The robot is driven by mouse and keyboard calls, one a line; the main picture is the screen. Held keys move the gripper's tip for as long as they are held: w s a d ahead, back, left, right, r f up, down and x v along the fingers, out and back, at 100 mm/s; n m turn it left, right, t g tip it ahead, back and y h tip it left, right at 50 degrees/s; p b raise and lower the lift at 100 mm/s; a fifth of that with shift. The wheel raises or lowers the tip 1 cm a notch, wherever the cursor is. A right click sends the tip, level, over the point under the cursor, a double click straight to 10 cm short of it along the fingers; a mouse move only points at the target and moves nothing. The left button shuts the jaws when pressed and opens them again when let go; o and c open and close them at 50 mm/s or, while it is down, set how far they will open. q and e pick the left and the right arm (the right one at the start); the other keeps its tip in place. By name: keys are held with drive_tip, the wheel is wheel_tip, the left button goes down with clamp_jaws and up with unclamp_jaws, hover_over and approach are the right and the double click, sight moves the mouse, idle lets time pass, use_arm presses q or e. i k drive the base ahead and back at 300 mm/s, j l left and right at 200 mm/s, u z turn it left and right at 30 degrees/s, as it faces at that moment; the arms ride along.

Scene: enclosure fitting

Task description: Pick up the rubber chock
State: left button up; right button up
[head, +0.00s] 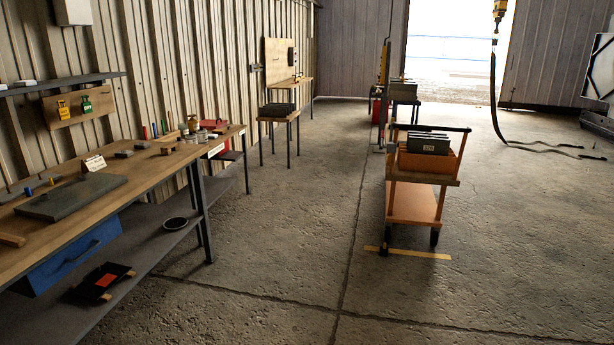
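I cannot pick out the rubber chock for certain. A small dark shape (384,251) sits on the floor at the front left foot of the orange cart (414,203), by a yellow floor strip (425,255). It is too small to tell whether it is a chock or a wheel. The cart stands upright right of the middle and carries an orange bin (448,162) with dark panels in it. Neither of my grippers shows in the head view.
A wooden workbench (150,168) with a grey plate (72,197) and small parts runs along the left wall. Its lower shelf (150,262) holds a dark item with a red patch (104,281). Straps (540,147) hang to the floor at right. The concrete floor between bench and cart is clear.

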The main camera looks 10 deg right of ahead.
sight(382, 251)
drive_tip(key=i+l+z, duration=0.4)
drive_tip(key=i, duration=0.25)
drive_tip(key=i+z, duration=0.45)
drive_tip(key=i, duration=3.05)
drive_tip(key=i+z, duration=0.2)
drive_tip(key=i, duration=0.4)
drive_tip(key=i+j+z, duration=0.2)
drive_tip(key=i, duration=0.35)
